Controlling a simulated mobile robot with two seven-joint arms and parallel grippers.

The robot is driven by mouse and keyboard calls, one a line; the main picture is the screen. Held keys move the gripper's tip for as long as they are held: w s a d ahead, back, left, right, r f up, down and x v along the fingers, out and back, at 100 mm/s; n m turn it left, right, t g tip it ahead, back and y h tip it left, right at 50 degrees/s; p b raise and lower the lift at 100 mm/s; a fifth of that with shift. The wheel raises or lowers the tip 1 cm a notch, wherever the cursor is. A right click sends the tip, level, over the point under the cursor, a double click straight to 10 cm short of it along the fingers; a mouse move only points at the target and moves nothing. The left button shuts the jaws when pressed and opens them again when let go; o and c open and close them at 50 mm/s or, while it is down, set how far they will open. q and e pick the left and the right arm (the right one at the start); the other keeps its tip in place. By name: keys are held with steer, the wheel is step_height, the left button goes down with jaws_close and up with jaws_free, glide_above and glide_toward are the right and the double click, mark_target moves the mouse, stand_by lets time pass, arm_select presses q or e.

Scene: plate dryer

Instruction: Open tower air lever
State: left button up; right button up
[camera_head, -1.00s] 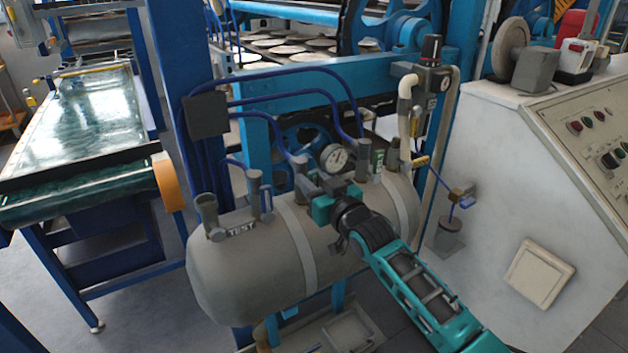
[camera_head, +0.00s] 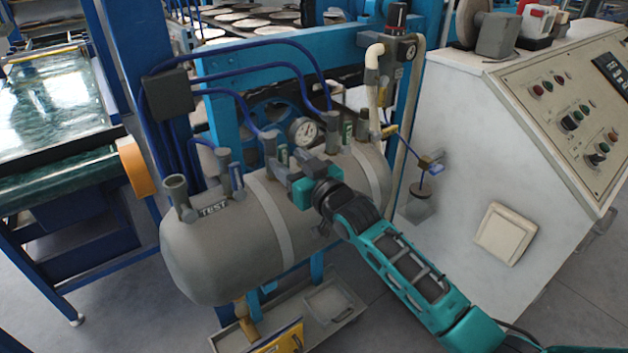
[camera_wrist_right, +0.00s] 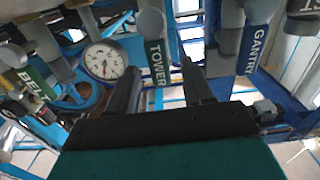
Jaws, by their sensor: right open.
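The tower air lever (camera_wrist_right: 151,25) is a grey rounded handle above a green TOWER label (camera_wrist_right: 159,65) in the right wrist view. My right gripper (camera_wrist_right: 162,68) is open, with one dark finger on either side of the label's lower part. I cannot tell whether a finger touches the lever. In the head view, the right gripper (camera_head: 287,160) is above the grey tank (camera_head: 215,255), close to the tower lever (camera_head: 269,142), and partly hides what is there. My left gripper is not in view.
The GANTRY lever (camera_wrist_right: 258,12) and BELT lever (camera_wrist_right: 40,50) flank the tower lever. A pressure gauge (camera_head: 302,130) is close by. The TEST lever (camera_head: 177,190) is at the tank's left end. Blue hoses run behind the tank; a white control cabinet (camera_head: 455,150) stands right.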

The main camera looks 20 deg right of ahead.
steer(key=v, duration=0.9)
steer(key=shift+s+d, duration=0.15)
steer(key=shift+s, duration=0.2)
steer(key=s+d+f+m+g+h, duration=0.1)
steer(key=s+f+g+h, duration=0.3)
steer(key=s+f, duration=1.7)
steer(key=shift+d+f+m+g, duration=0.3)
steer(key=shift+d+f+g, duration=0.2)
steer(key=shift+g, duration=0.6)
steer(key=shift+w, duration=0.1)
steer(key=shift+c, duration=0.8)
steer(key=shift+d, duration=0.2)
